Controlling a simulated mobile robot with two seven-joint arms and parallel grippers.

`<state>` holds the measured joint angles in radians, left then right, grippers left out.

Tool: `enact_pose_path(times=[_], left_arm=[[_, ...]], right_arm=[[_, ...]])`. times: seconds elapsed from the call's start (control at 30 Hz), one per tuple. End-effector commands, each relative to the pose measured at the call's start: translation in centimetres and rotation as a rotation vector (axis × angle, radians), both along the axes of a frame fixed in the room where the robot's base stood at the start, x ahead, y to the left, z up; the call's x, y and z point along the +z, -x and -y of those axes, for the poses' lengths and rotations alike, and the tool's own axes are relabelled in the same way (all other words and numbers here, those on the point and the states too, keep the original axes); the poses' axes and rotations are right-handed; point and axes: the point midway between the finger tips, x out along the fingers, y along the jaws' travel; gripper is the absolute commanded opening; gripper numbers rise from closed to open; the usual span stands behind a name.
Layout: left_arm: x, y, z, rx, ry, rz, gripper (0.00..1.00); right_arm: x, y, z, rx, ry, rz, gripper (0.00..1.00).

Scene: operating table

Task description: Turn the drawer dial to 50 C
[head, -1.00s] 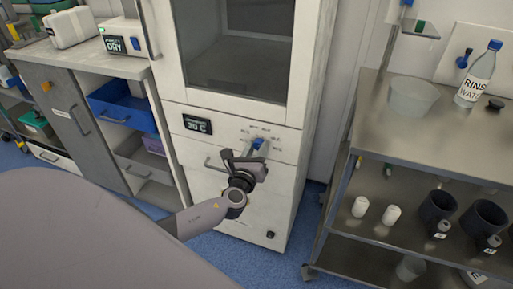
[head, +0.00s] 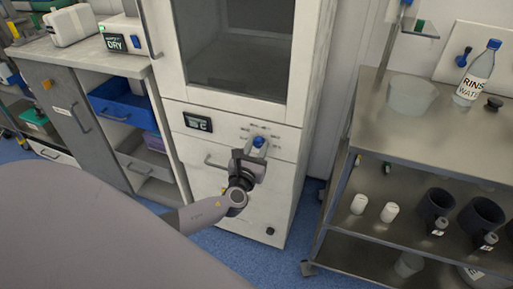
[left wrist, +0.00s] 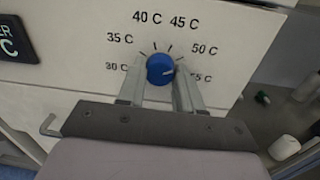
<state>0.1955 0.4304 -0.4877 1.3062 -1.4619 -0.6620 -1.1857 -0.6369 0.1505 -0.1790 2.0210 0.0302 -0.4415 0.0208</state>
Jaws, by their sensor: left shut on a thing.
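The blue dial (left wrist: 160,69) is on the white cabinet front, ringed by labels from 30 C upward. A light mark on it faces right, toward the region between the 50 C label (left wrist: 204,49) and the lowest right label, which a finger partly covers. My left gripper (left wrist: 160,78) is shut on the dial, with one finger on each side. In the head view my left gripper (head: 256,148) reaches the dial (head: 259,142) from below. The display (head: 198,122) left of the dial is too blurred to read. My right gripper is out of view.
A drawer handle (head: 216,162) sticks out left of my gripper. A glass door (head: 238,45) is above the dial. A steel cart (head: 400,150) with bottles and cups stands at the right. Blue floor shows between cabinet and cart.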

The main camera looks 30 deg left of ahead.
Motion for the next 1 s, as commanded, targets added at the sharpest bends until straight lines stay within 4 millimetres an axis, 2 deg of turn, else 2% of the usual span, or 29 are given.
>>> enact_pose_path(times=[0.13, 0.17, 0.2, 0.23, 0.57, 0.67, 1.0], left_arm=[[-0.1, 0.0, 0.0, 0.000, 0.000, -0.001, 0.04], [-0.1, 0.0, 0.0, 0.000, 0.000, -0.001, 0.45], [-0.1, 0.0, 0.0, 0.000, 0.000, -0.001, 0.58], [-0.1, 0.0, 0.0, 0.000, 0.001, -0.001, 0.60], [0.0, 0.3, 0.1, -0.001, 0.001, -0.001, 0.60], [-0.1, 1.1, 0.3, -0.002, 0.001, -0.003, 0.60], [-0.2, 5.6, 1.7, -0.002, 0.002, -0.002, 0.60]], right_arm=[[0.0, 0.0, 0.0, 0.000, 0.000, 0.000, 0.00], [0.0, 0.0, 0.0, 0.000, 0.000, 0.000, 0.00], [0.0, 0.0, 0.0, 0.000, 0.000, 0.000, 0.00], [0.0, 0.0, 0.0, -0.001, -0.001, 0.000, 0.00], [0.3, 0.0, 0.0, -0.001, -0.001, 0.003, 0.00], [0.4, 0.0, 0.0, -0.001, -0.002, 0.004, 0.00], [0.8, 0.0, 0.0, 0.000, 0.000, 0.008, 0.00]])
